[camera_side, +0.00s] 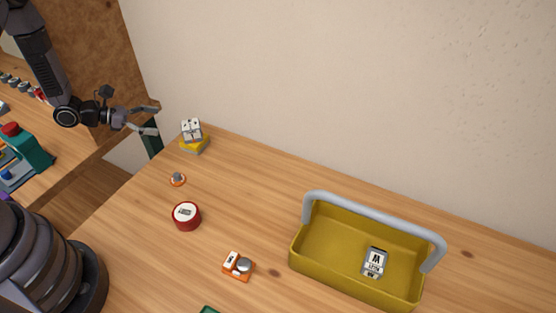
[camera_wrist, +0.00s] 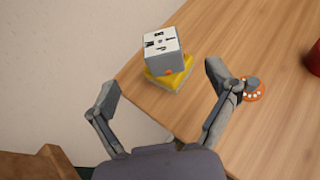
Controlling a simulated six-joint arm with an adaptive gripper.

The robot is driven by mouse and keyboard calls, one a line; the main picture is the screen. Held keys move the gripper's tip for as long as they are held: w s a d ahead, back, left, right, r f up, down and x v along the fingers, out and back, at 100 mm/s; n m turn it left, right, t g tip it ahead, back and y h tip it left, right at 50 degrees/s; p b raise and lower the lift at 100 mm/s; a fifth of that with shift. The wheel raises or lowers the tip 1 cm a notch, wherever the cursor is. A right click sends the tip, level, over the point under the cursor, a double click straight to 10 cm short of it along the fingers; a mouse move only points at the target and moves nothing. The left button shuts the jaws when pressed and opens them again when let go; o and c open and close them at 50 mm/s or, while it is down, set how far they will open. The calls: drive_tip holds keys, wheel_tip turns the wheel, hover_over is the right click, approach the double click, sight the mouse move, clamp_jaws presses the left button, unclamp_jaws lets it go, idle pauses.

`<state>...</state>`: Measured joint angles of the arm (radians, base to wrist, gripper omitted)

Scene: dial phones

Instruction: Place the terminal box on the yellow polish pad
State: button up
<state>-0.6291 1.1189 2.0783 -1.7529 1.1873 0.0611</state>
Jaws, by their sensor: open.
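The terminal box, a grey block with a white top face and black marks (camera_side: 192,129), rests on the yellow polish pad (camera_side: 196,147) near the table's far left corner. In the wrist view the terminal box (camera_wrist: 164,54) stands upright on the yellow pad (camera_wrist: 175,83), with a small orange spot low on its side. The pad has a grey lower layer. My gripper (camera_side: 157,120) is open and empty, left of the box and apart from it. In the wrist view its spread fingers (camera_wrist: 162,80) lie on either side below the box and pad.
A small orange-and-grey dial piece (camera_side: 178,179), a red round item (camera_side: 186,216) and an orange-white piece with a grey knob (camera_side: 239,265) lie on the table. A yellow basket (camera_side: 330,224) with a grey handle holds a grey-white labelled item (camera_side: 374,262).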

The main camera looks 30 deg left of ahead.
drive_tip(key=s+d+r+m+g, duration=0.2)
drive_tip(key=s+d+r+m, duration=0.1)
drive_tip(key=r+m, duration=0.3)
drive_tip(key=s+d+r+m+g, duration=0.2)
drive_tip(key=d+r+m+g, duration=0.15)
drive_tip(key=r, duration=0.35)
drive_tip(key=s+d+r+m+g, duration=0.2)
drive_tip(key=s+d+r+m, duration=0.15)
drive_tip(key=r, duration=0.35)
drive_tip(key=s+a+r+m+t+y, duration=0.1)
drive_tip(key=s+r+m+y, duration=0.3)
drive_tip(key=s+r+m, duration=0.2)
drive_tip(key=s+a+r+m+t+y, duration=0.1)
drive_tip(key=s+r+m+t+y, duration=0.1)
drive_tip(key=s+r+m+y, duration=0.3)
drive_tip(key=s+r+m, duration=0.1)
drive_tip(key=s+m, duration=0.2)
drive_tip(key=s, duration=0.3)
drive_tip(key=shift+s+y, duration=0.2)
drive_tip(key=shift+y, duration=0.1)
